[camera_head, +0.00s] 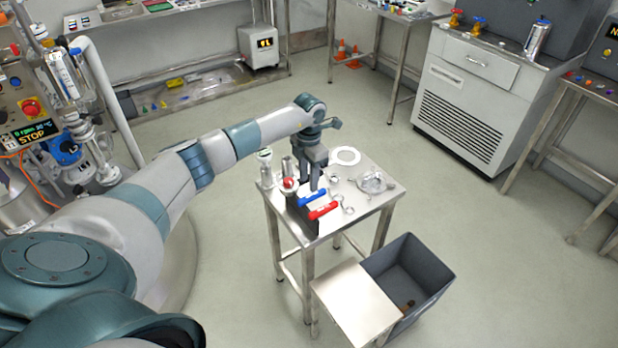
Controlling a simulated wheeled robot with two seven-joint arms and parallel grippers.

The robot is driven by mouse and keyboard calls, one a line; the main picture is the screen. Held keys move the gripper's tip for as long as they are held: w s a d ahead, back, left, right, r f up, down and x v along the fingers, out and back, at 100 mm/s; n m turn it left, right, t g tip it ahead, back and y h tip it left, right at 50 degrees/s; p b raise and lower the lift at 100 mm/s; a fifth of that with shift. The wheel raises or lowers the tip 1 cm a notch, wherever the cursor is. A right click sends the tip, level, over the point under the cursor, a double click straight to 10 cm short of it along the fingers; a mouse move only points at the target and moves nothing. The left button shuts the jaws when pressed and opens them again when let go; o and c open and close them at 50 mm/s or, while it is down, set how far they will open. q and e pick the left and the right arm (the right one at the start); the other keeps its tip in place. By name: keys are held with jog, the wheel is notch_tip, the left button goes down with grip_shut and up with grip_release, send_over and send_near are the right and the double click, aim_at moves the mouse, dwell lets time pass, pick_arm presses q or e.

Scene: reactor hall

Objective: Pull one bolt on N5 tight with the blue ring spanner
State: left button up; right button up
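The blue ring spanner (312,197) lies at the near left part of a small steel table (385,195), next to a red-handled spanner (323,210). My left arm reaches in from the left, and my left gripper (314,186) points down right behind the blue handle. From here I cannot tell whether its fingers are open or shut, or whether they touch the handle. My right gripper is not in view. I cannot make out a nozzle marked N5; pipework with flanges and a blue fitting (66,152) stands at the left, partly hidden by my arm.
The small table also holds a white ring (345,156), a clear plastic bag (373,182) and a red-topped item (289,184). A dark grey bin (432,262) stands in front of it. A grey cabinet (465,105) is at the right. Floor between is clear.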

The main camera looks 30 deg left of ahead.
aim_at(309, 196)
pick_arm(q)
notch_tip(309, 196, down, 9)
jog(key=b, duration=0.6)
dwell(0.4)
grip_shut()
dwell(1.0)
jog(key=shift+r, duration=0.1)
jog(key=shift+r+p, duration=1.85)
jog(key=shift+r, duration=1.55)
